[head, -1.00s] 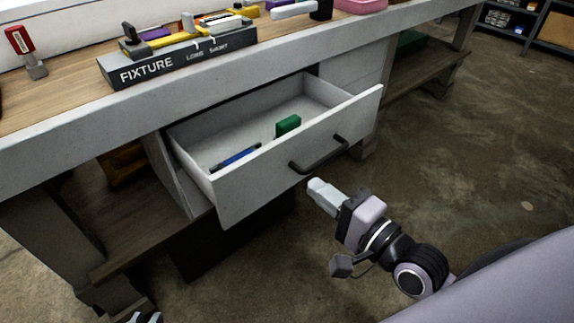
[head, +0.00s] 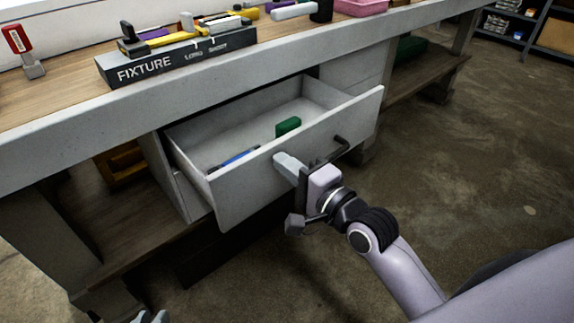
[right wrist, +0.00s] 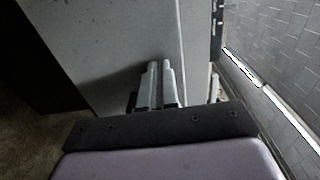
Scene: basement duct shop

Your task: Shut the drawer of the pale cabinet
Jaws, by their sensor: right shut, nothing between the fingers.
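The drawer (head: 250,178) of the pale cabinet (head: 350,72) stands pulled open under the bench. A green block (head: 288,127) and a blue pen-like item (head: 238,158) lie inside. My right gripper (head: 284,162) is shut and empty, its fingertips at the drawer front, left of the handle. In the right wrist view the closed fingers (right wrist: 160,84) point at a pale panel (right wrist: 120,45); whether they touch it I cannot tell. Only the tips of my left gripper (head: 150,317) show at the bottom left.
The bench top (head: 60,87) above holds a dark FIXTURE block (head: 175,62), a red-labelled tool (head: 27,52) and a pink tray (head: 360,7). A wooden lower shelf (head: 110,225) lies left of the drawer. The floor (head: 480,150) to the right is clear.

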